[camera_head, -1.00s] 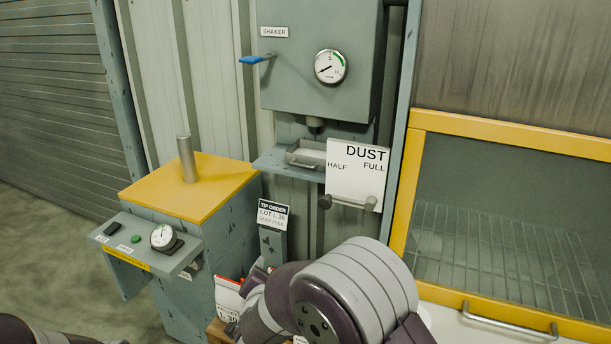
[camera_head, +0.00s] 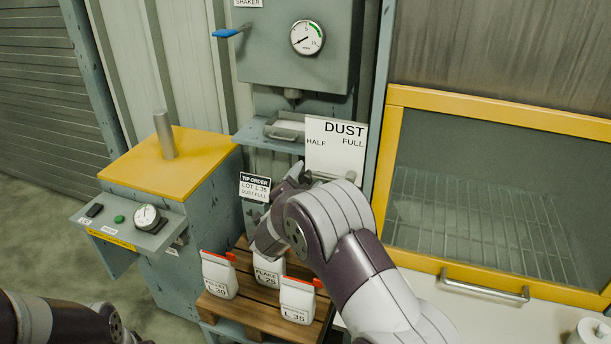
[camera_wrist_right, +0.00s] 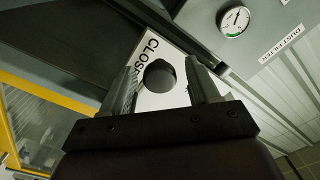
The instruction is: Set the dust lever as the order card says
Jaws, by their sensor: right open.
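The order card (camera_head: 254,187) reads lot L 35, dust full. The white dust plate (camera_head: 336,150) has HALF at left and FULL at right; the wrist view shows its CLOSED label (camera_wrist_right: 146,62). The dust lever (camera_head: 326,176) is a grey bar low on the plate, lying about level, with its knob end to the left. My right gripper (camera_head: 298,171) is at that end and hides it in the head view. In the right wrist view its open fingers stand on either side of the dark round knob (camera_wrist_right: 159,76); contact is unclear. My left gripper is out of view.
Several labelled bags (camera_head: 297,300) stand on a wooden pallet (camera_head: 240,309) below my right arm. A yellow-framed hatch (camera_head: 394,150) is at right. A yellow-topped cabinet (camera_head: 150,178) is at left. A shaker box (camera_head: 270,60) with a blue lever and gauge hangs above.

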